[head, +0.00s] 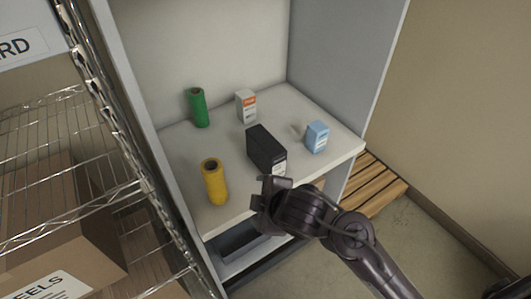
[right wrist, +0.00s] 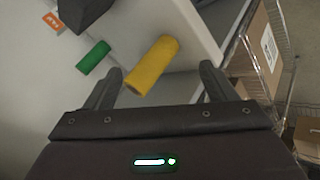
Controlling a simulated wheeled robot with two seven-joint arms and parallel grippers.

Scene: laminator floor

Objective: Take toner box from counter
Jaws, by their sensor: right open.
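A black box (head: 262,147), which looks like the toner box, stands on the white counter (head: 188,143) inside a grey-sided bay. A dark shape at the top left of the right wrist view looks like the same box (right wrist: 82,8). My right gripper (head: 268,196) is at the counter's front edge, just in front of the black box and overlapping its lower front in the picture. Its fingers are apart with nothing held between them; the yellow roll (right wrist: 153,64) shows beyond them in the right wrist view (right wrist: 161,75). My left gripper is not in view.
The yellow roll (head: 214,182) stands left of the black box, near the front edge. A green roll (head: 199,108) and a white-orange box (head: 246,107) stand behind; a light-blue box (head: 316,138) stands right. A wire rack (head: 140,165) with cartons is at left, a wooden pallet (head: 373,187) at right.

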